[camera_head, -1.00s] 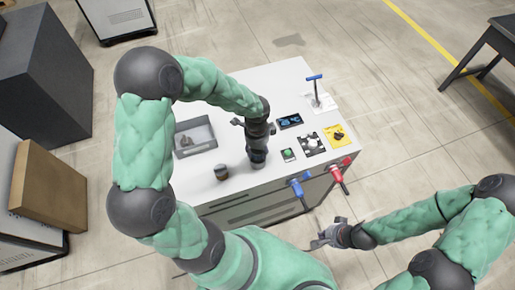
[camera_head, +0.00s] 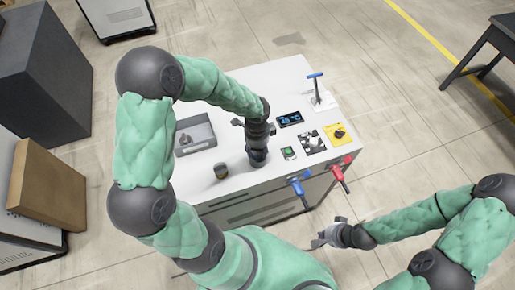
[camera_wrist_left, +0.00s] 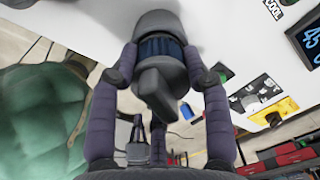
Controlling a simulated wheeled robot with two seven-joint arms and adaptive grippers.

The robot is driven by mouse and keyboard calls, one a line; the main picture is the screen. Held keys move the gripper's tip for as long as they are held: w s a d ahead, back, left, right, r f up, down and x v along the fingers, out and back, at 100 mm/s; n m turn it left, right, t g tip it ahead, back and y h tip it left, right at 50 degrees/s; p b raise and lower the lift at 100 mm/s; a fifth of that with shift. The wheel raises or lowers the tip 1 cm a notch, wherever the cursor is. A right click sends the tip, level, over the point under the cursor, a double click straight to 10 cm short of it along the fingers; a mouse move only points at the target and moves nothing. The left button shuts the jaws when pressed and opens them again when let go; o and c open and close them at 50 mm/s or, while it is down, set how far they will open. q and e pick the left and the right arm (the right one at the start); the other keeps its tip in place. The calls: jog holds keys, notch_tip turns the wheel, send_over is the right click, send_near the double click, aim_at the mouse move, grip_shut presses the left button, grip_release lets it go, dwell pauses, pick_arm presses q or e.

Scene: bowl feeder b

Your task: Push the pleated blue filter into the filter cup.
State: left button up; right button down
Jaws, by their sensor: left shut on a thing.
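The pleated blue filter (camera_wrist_left: 158,47) is between the two fingers of my left gripper (camera_wrist_left: 160,50). My left gripper is shut on it. A dark grey knob-like part (camera_wrist_left: 158,88) sticks out from the filter towards the wrist camera. The grey filter cup (camera_wrist_left: 157,20) is against the filter's far end; I cannot tell how deep the filter sits. In the head view my left gripper (camera_head: 258,152) points down at the front of the white worktop and mostly hides both parts. My right gripper (camera_head: 329,232) is empty and looks open, off the front of the worktop.
A grey tray (camera_head: 211,133) with a grey part in it lies left of my left gripper. A small dark jar-like piece (camera_head: 221,171) stands at the front. A display (camera_head: 289,119), green button (camera_head: 289,153), yellow switch plate (camera_head: 339,134), and blue (camera_head: 297,186) and red (camera_head: 337,172) handles are to the right.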

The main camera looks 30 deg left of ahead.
pick_arm(q)
jog(key=shift+f+b, duration=0.5)
jog(key=shift+f, duration=0.2)
jog(key=o, duration=1.2)
jog(key=shift+o, duration=0.2)
notch_tip(320, 180, up, 12)
jog(key=shift+s, duration=0.1)
